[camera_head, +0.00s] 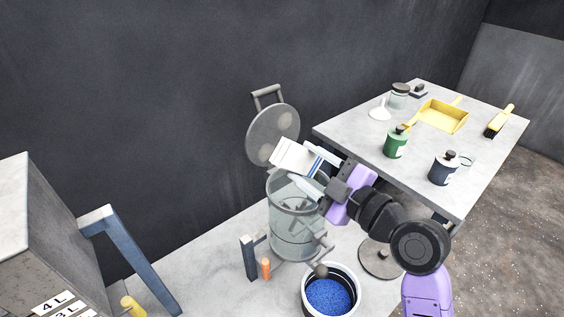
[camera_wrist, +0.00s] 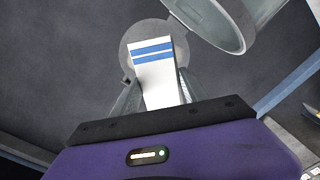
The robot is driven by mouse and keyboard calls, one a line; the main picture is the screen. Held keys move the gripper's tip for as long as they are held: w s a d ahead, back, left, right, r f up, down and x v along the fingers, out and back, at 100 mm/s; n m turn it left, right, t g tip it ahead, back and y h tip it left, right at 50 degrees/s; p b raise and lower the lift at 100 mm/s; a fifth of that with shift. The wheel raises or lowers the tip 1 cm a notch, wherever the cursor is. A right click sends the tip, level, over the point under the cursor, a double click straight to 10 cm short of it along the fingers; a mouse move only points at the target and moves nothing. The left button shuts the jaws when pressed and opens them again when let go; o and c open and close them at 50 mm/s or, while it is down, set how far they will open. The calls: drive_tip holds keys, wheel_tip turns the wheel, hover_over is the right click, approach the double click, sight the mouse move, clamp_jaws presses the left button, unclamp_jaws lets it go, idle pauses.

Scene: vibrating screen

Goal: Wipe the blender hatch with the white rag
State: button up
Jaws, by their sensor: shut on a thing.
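The white rag (camera_head: 296,157) with blue stripes is held between the fingers of my gripper (camera_head: 318,172). It also shows in the wrist view (camera_wrist: 154,66), pinched between the two fingertips (camera_wrist: 155,95). The blender hatch (camera_head: 272,134) is a round grey disc with a handle, standing open and tilted up behind the blender (camera_head: 293,228). In the wrist view the hatch (camera_wrist: 139,34) is behind the rag. The rag overlaps the hatch's lower right in the head view; I cannot tell whether they touch. My gripper is above the blender's open top.
A blue-filled bucket (camera_head: 329,291) and a round lid (camera_head: 381,258) are near the blender. An orange object (camera_head: 265,268) stands at its front left. The table (camera_head: 367,135) at right holds bottles, a yellow dustpan (camera_head: 443,116) and a brush (camera_head: 499,121).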

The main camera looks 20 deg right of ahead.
drive_tip(key=shift+p+x, duration=0.6)
drive_tip(key=shift+x, duration=2.4)
drive_tip(key=shift+x, duration=0.95)
drive_tip(key=shift+b, duration=0.3)
